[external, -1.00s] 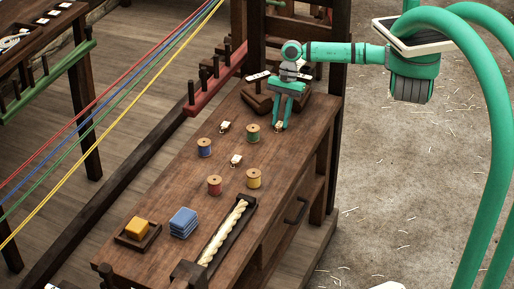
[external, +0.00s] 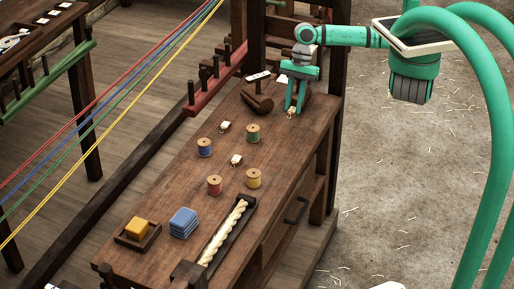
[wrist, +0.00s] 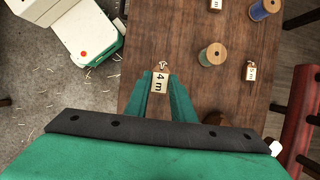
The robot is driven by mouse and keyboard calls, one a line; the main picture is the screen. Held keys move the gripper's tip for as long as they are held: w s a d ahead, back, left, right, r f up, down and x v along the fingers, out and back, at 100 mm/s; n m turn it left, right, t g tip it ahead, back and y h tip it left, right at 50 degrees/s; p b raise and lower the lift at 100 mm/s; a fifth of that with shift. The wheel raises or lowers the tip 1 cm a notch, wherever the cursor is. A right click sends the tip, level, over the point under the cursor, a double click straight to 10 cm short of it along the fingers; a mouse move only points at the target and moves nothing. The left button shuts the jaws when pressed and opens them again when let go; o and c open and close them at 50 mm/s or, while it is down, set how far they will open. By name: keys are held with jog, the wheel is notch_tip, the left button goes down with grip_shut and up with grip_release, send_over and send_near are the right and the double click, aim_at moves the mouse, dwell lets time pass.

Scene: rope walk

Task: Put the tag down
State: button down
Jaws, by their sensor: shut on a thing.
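My gripper (external: 294,106) is over the far right end of the wooden bench (external: 190,215). It is shut on a small pale tag (external: 291,113). I cannot tell whether the tag touches the bench top. Two similar tags lie on the bench, one near the blue spool (external: 225,127) and one in the middle of the bench (external: 236,160).
A red peg rail (external: 217,82) runs along the left side. Bare bench top lies in front of the gripper.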

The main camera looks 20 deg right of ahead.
jog(key=s+d+r, duration=0.2)
jog(key=s+r, duration=0.1)
jog(key=s, duration=0.4)
jog(key=shift+s+d, duration=0.15)
jog(key=shift+d, duration=0.05)
jog(key=shift+a+r, duration=0.1)
